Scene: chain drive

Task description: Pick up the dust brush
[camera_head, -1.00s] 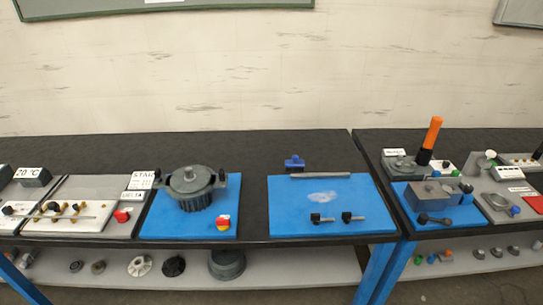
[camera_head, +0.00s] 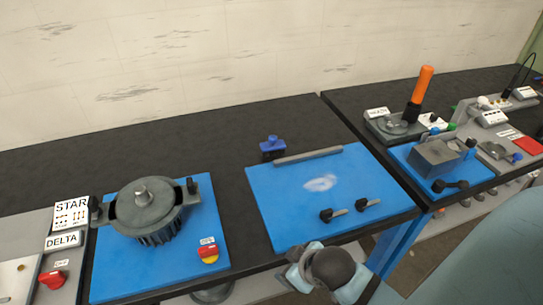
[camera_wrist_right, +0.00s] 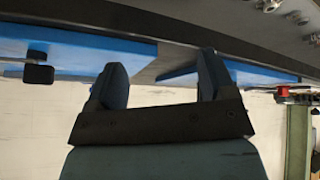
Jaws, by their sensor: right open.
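A small blue object with a knob on top and a dark lower part, which looks like the dust brush (camera_head: 272,146), stands on the black tabletop behind the blue board (camera_head: 275,205). A pale dusty smudge (camera_head: 320,183) lies on the board. My right arm shows at the bottom of the head view, in front of the table edge, well short of the brush. In the right wrist view my right gripper (camera_wrist_right: 162,78) is open, with nothing between its fingers. The brush is not seen in the wrist view. My left gripper is not in view.
A grey bar (camera_head: 308,155) lies along the board's back edge, close to the brush. Two black-knobbed pins (camera_head: 332,214) lie at its front. A grey motor housing (camera_head: 146,208) stands on the left board. The black tabletop behind the brush is clear.

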